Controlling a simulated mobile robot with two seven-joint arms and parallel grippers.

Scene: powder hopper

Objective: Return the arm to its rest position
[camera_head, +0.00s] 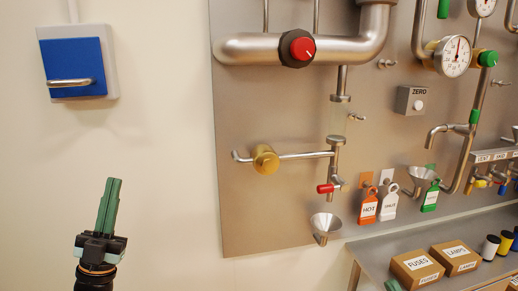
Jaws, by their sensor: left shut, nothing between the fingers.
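My left gripper (109,206) stands upright at the lower left in the head view. Its green fingers are shut together with nothing between them. It is in front of the bare wall, apart from everything else. My right gripper is not in this view.
A metal panel (235,180) with pipes, a red knob (302,47), a funnel (325,226) and a gauge (452,56) fills the right. A blue box (75,68) with a handle hangs upper left. A shelf (375,262) holds FUSES (417,267) and LAMPS (456,256) boxes. Bare wall surrounds the gripper.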

